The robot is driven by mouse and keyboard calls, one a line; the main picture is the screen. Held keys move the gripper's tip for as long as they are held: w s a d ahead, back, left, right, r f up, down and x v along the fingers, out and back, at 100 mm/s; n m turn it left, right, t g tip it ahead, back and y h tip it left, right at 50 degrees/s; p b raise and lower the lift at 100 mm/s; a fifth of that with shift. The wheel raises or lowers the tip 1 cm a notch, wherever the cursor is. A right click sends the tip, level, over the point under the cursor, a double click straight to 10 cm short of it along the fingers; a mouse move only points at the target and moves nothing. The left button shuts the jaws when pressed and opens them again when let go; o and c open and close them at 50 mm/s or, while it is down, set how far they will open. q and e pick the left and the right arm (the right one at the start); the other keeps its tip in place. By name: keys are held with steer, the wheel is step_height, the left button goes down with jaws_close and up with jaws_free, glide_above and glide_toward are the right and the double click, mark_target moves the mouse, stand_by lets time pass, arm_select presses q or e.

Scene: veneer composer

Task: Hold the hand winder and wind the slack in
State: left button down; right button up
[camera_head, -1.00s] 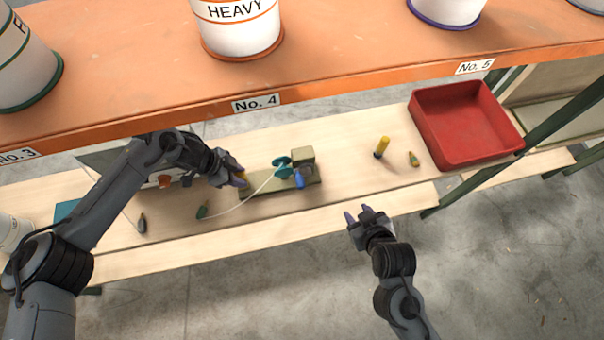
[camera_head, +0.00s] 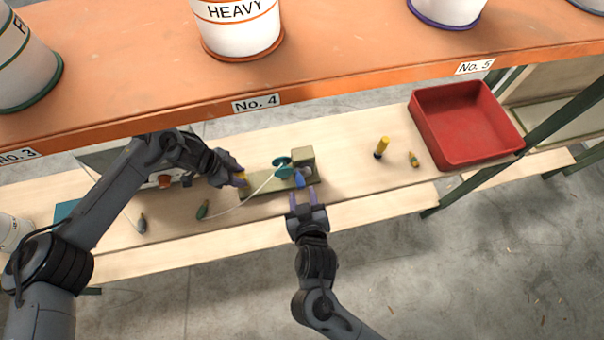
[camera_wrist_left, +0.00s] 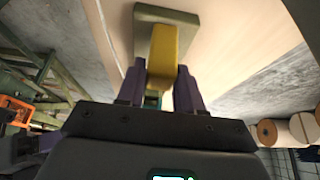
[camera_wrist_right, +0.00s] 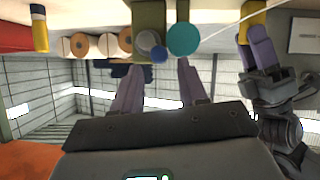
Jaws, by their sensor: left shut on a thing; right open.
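The hand winder is an olive base and block (camera_head: 303,157) with a teal spool (camera_head: 282,167) and a blue crank knob (camera_head: 299,181), on the wooden shelf. A pale thread runs from the spool down to the left. My left gripper (camera_head: 240,177) is shut on the yellow handle (camera_wrist_left: 168,52) at the winder's left end. My right gripper (camera_head: 305,198) is open just in front of the blue knob. In the right wrist view the knob (camera_wrist_right: 159,54) lies beyond and between the open fingers, with the teal spool (camera_wrist_right: 186,39) beside it.
A red tray (camera_head: 465,125) stands at the shelf's right end. A yellow cylinder (camera_head: 382,146) and a small green-and-orange piece (camera_head: 414,159) stand left of it. Two small bottle-like pieces lie at the left.

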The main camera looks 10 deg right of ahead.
mark_target(301, 188)
steer(key=shift+x, duration=2.3)
steer(key=shift+s, duration=0.1)
